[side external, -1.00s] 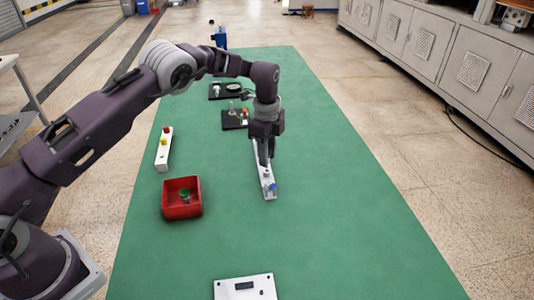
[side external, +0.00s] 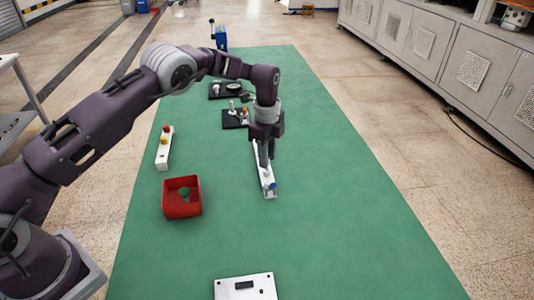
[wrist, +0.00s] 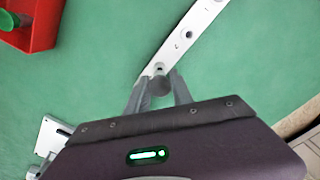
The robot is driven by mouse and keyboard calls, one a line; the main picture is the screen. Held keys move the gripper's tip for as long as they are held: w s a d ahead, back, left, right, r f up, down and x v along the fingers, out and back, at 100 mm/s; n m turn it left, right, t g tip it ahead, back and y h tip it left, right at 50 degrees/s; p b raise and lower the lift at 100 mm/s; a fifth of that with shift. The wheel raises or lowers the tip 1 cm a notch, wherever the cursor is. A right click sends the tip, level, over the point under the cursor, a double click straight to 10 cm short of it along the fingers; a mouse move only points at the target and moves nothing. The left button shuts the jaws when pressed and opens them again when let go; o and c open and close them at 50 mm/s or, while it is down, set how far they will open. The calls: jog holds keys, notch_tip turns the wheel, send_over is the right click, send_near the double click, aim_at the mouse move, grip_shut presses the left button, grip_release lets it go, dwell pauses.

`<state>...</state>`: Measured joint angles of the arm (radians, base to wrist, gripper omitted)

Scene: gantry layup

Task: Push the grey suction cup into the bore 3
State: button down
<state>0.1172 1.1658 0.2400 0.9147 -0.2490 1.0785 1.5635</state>
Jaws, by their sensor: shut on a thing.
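In the wrist view the two fingers (wrist: 158,92) are closed around the grey suction cup (wrist: 158,84), a small round grey part. The cup sits at the bar's near end in that view, close to a dark hole (wrist: 159,68). The white bar (wrist: 205,16) shows further holes along its length, running up to the right. I cannot tell how deep the cup sits, or which bore is number 3; the fingers hide part of it.
A red bin (side external: 182,211) with something green inside stands left of the bar. A white block with red and yellow parts (side external: 163,158) is further left. Black fixtures (side external: 233,123) lie behind; a white plate (side external: 228,290) is in front. The green mat on the right is clear.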

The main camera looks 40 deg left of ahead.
jog(key=shift+f, duration=1.1)
jog(key=c, duration=1)
grip_release()
jog(key=shift+c, duration=0.2)
jog(key=shift+r, duration=0.1)
notch_tip(320, 180, up, 7)
jog(key=shift+f, duration=0.1)
